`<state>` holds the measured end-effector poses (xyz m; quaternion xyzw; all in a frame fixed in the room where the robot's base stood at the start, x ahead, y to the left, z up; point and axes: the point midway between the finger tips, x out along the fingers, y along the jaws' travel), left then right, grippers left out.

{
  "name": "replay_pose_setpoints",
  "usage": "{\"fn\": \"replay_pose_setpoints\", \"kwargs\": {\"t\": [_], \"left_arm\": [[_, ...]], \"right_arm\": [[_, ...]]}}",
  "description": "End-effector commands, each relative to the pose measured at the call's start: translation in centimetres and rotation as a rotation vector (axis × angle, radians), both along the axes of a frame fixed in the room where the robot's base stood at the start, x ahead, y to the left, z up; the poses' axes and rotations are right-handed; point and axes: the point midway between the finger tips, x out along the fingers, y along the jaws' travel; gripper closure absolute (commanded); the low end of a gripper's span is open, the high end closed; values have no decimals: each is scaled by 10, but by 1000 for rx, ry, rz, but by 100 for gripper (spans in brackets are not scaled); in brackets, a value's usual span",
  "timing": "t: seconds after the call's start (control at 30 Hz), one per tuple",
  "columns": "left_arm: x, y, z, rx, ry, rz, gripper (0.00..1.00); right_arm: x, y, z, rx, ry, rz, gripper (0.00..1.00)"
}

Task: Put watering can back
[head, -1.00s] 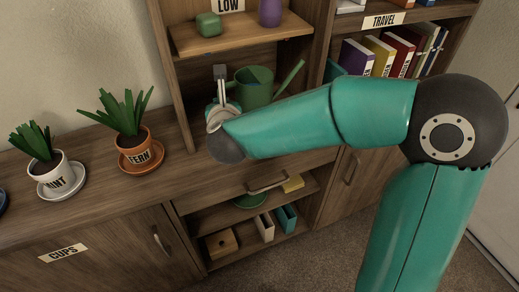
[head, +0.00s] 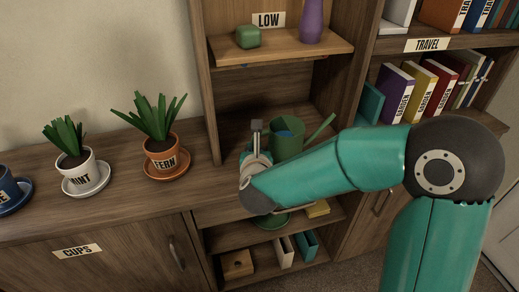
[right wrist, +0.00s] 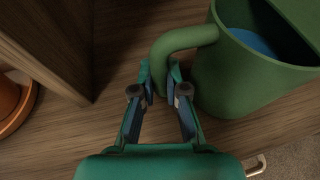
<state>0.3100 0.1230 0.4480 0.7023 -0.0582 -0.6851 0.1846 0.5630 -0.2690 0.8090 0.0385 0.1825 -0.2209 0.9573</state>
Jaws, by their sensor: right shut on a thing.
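The green watering can (head: 287,140) is in the niche below the LOW shelf, upright, with its spout toward the right. Blue shows inside its opening. In the right wrist view the can (right wrist: 235,75) is at the upper right. Its curved handle comes down on the left, between my right fingertips (right wrist: 160,82). My right gripper is shut on this handle, on the can's left side in the head view (head: 258,150). I cannot tell whether the can's base touches the wood, as my arm hides it. My left gripper is not in view.
The LOW shelf (head: 285,47) with a green box and a purple vase overhangs the niche. A wooden side post (head: 208,100) stands left of the gripper. Potted plants FERN (head: 163,158) and MINT (head: 84,172) stand on the counter further left. Books fill shelves at right.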

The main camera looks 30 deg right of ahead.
Motion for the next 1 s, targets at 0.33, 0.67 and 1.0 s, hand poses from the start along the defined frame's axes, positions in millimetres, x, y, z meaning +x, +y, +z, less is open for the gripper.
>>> {"fn": "replay_pose_setpoints", "kwargs": {"t": [0.33,0.67,1.0], "left_arm": [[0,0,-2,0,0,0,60],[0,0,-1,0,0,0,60],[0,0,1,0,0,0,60]], "right_arm": [[0,0,-1,0,-1,0,84],[0,-1,0,0,0,-1,63],[-14,7,8,0,-2,3,63]]}}
